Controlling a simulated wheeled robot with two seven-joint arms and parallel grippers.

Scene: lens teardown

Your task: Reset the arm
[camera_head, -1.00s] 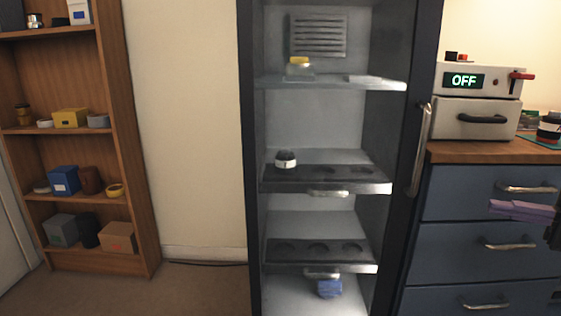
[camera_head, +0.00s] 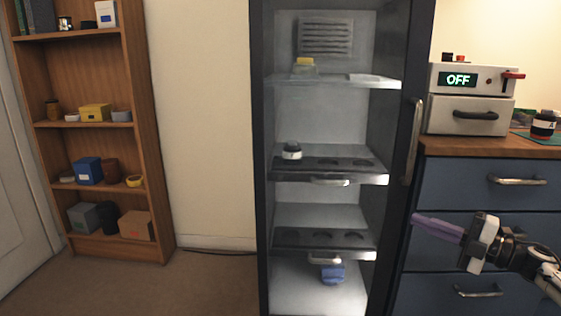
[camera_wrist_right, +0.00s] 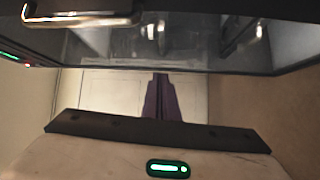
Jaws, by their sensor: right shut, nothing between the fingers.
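My right gripper (camera_head: 418,219) comes in from the right in the head view, in front of the blue drawers. Its purple fingers are together and point left toward the cabinet's lower right edge, with nothing held. In the right wrist view the shut purple fingers (camera_wrist_right: 161,100) show at the middle, with no object between them. My left gripper is not in the head view.
A tall open cabinet (camera_head: 262,200) holds a yellow-topped jar (camera_head: 304,68), a small lens part (camera_head: 292,151) and a blue item (camera_head: 332,274). Its door handle (camera_head: 413,142) juts out near my right arm. A wooden shelf (camera_head: 150,130) stands left; an oven marked OFF (camera_head: 470,115) sits right.

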